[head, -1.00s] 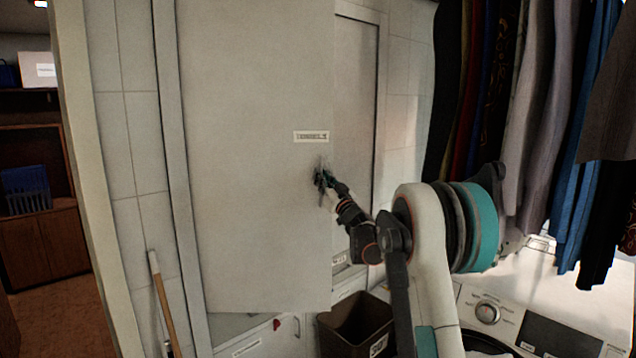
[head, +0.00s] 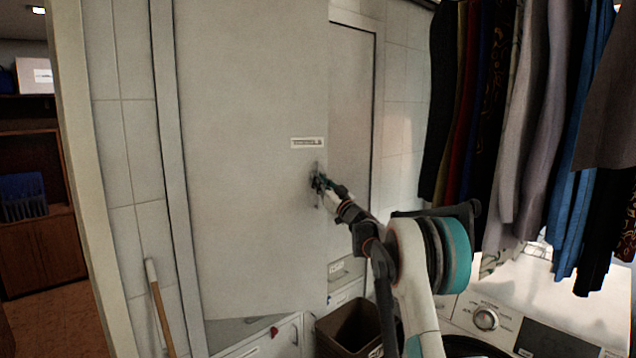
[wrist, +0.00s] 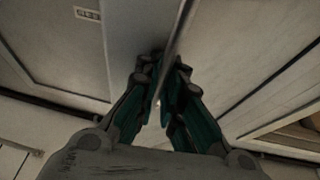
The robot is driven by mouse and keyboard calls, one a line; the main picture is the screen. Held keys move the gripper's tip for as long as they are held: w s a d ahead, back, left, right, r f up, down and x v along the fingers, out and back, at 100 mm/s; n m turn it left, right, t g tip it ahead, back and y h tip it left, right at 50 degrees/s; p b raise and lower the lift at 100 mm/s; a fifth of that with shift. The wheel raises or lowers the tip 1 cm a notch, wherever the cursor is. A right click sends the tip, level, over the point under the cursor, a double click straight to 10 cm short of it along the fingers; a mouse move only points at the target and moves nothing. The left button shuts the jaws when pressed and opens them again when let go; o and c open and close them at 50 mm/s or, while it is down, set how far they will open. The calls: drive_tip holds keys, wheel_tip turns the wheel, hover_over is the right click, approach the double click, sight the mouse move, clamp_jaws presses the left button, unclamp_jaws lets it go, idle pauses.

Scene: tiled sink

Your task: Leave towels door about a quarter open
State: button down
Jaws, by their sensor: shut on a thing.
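The towels door (head: 250,220) is a tall plain pale panel with a small label (head: 308,142) near its right edge. It stands partly open: its right edge is out in front of the cabinet frame, and part of the recessed cabinet face (head: 350,130) shows beside it. My gripper (head: 318,183) is at the door's handle, just below the label, and shut on it. The wrist view shows the teal-lined fingers (wrist: 162,92) closed around a thin bar or edge. The fingers hide most of the handle, and its exact contact is unclear.
A dark bin (head: 346,328) stands below the door, beside low drawers (head: 262,338). A washing machine (head: 500,320) is at the lower right, under hanging clothes (head: 520,110). A wooden-handled stick (head: 160,305) leans against the tiles at left.

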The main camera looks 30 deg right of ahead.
drive_tip(key=c, duration=2)
unclamp_jaws()
drive_tip(key=v, duration=1.2)
drive_tip(key=shift+f, duration=0.15)
